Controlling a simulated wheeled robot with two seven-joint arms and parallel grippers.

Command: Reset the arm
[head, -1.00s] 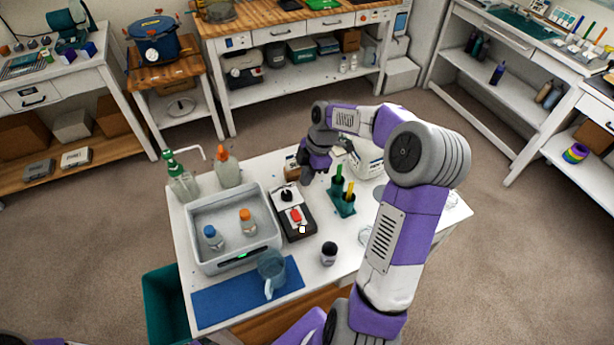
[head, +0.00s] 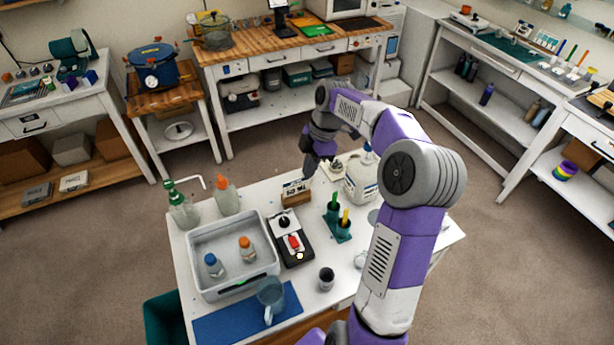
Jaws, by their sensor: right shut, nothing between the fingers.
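My right gripper (head: 312,166) hangs over the back part of the white table (head: 262,198), its fingers pointing down. It is shut and empty, and the fingertips are small and dark in the picture. It is just above and behind the small wooden block with a label (head: 296,193), apart from it as far as I can tell. My right arm comes in from the bottom right, bends at the elbow and reaches back to the left. My left gripper is not in view.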

